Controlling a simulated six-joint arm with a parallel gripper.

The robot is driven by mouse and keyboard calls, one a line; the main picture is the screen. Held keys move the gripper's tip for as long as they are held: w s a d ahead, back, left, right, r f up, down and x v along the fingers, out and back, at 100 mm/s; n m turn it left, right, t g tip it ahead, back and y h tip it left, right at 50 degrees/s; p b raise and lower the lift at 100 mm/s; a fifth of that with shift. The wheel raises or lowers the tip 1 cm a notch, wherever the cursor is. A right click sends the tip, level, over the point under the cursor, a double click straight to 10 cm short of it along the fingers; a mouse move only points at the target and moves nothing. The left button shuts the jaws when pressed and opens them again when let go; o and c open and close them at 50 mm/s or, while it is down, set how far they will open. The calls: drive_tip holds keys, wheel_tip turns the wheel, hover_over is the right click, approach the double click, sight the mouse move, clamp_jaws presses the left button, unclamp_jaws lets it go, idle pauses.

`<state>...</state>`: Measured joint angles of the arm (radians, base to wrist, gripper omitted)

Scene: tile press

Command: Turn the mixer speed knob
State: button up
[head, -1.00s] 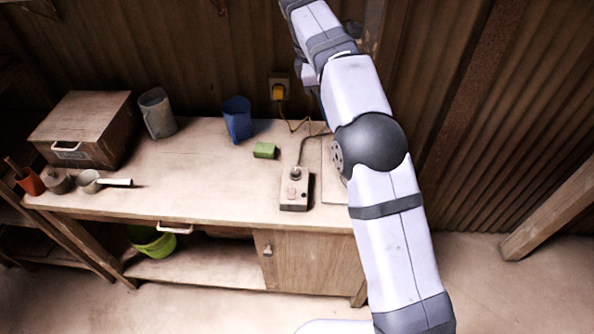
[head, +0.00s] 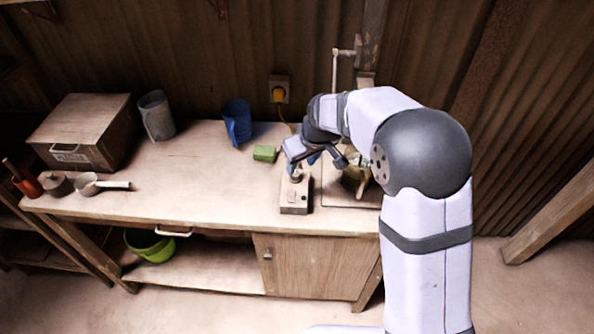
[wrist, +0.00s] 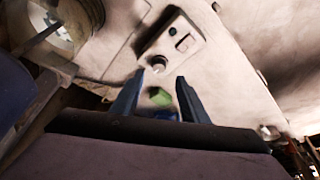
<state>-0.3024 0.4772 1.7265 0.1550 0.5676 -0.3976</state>
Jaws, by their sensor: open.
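The mixer's control box (head: 294,197) is a small pale box on the workbench, right of the green block. Its round speed knob (head: 296,178) is on the top, at the end nearer the wall. In the wrist view the box (wrist: 168,42) lies ahead of the fingers, and the knob (wrist: 159,63) shows between and just beyond the fingertips. My gripper (wrist: 160,77) is open and empty, with blue fingers apart on either side of the knob's line. In the head view my gripper (head: 293,166) hangs over the knob end of the box; whether it touches the knob is unclear.
A round mixing vessel (head: 356,178) on a board stands right of the box, close under my arm. A green block (head: 265,153) and a blue jug (head: 238,122) are to the left. The bench (head: 200,175) is clear at its middle and front.

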sight(296, 174)
drive_tip(key=shift+w+m, duration=0.15)
drive_tip(key=shift+m, duration=0.35)
drive_tip(key=shift+p+x, duration=1.2)
drive_tip(key=shift+x, duration=2.45)
clamp_jaws()
